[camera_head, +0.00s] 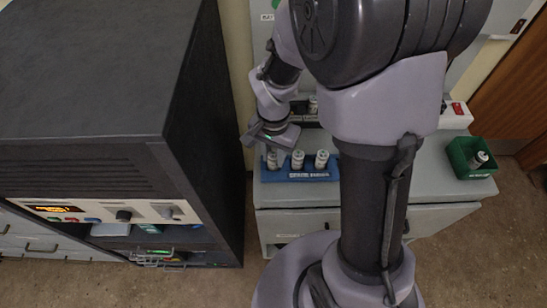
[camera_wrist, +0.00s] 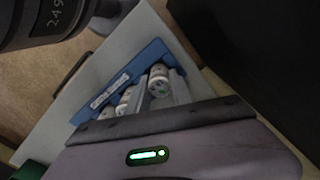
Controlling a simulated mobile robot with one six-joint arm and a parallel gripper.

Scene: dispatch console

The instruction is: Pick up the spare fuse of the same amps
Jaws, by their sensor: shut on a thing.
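A blue rack (camera_head: 312,178) with a white label stands on the grey cabinet top. Three pale cylindrical fuses stand upright in a row at it: a left fuse (camera_head: 272,160), a middle fuse (camera_head: 298,160) and a right fuse (camera_head: 322,160). My gripper (camera_head: 268,153) is over the left end of the rack, shut on the left fuse. In the wrist view the held fuse (camera_wrist: 158,86) shows its end between the fingers, beside the blue rack (camera_wrist: 148,57). The amp markings are too small to read. I cannot tell whether the held fuse has risen from its seat.
A green bin (camera_head: 462,161) with a fuse (camera_head: 480,158) lying in it stands at the cabinet's right. A white-and-red box (camera_head: 456,115) is behind it. A tall dark console (camera_head: 95,140) is close on the left. The cabinet top right of the rack is partly hidden by my arm.

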